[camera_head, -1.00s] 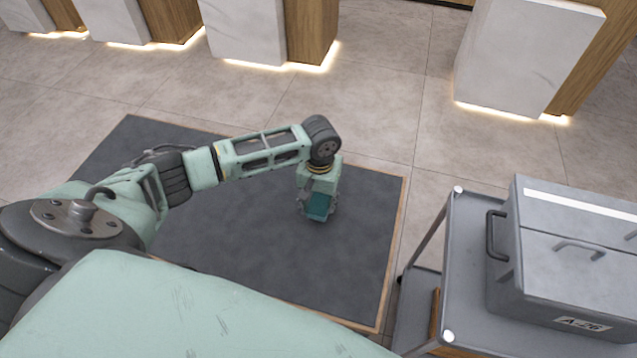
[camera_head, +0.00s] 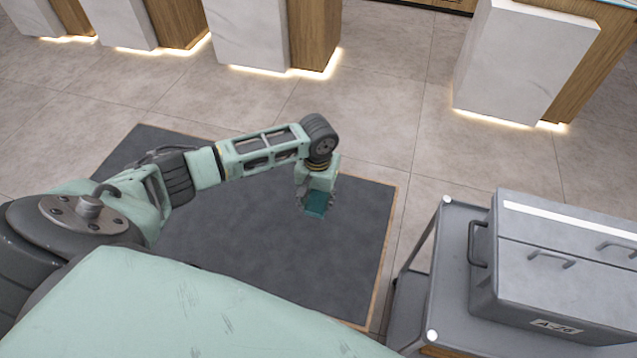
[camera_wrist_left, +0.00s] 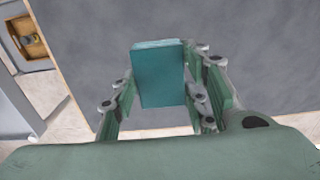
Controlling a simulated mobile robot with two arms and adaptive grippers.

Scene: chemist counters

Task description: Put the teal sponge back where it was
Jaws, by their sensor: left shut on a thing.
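The teal sponge (camera_head: 317,203) is held in my left gripper (camera_head: 318,198), above the dark floor mat. In the left wrist view the sponge (camera_wrist_left: 159,75) is a teal block standing between the two green-padded fingers (camera_wrist_left: 165,98). The left gripper is shut on it. The sponge hangs clear of the mat, with nothing seen touching it besides the fingers. My right gripper is not in view.
A dark mat (camera_head: 260,250) with a tan edge lies on the tiled floor. A grey cart (camera_head: 455,245) bearing a grey toolbox (camera_head: 560,265) stands at the right. White and wooden counters (camera_head: 520,60) line the back. Floor between is clear.

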